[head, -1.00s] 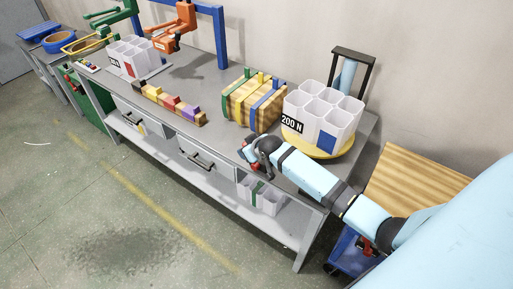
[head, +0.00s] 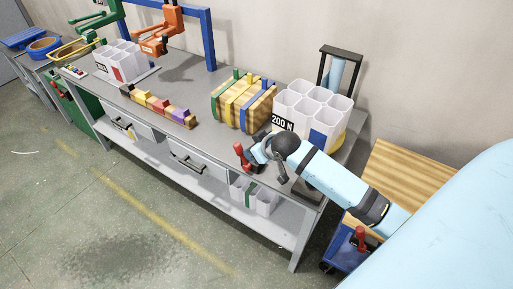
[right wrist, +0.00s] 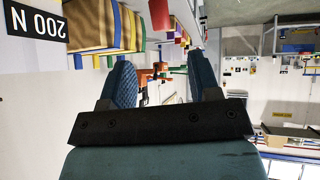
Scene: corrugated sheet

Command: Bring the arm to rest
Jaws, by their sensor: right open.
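My right arm reaches in from the right in the head view, pale blue with dark joints. Its gripper (head: 256,153) is at the bench's front edge, in front of the white cell block marked 200 N. In the right wrist view the two blue-padded fingers (right wrist: 157,85) stand apart, with no object held between them. A red handle-like part (head: 240,156) is close to the gripper in the head view; a red part (right wrist: 160,15) also shows beyond the fingers in the wrist view. I cannot tell whether it touches. My left gripper is not in view.
The grey bench (head: 190,70) carries the 200 N cell block (head: 318,108), a strapped wooden block (head: 243,105), a row of coloured blocks (head: 158,104) and another white cell block (head: 118,62). A wood-topped blue cart (head: 400,175) stands at right. The floor in front is open.

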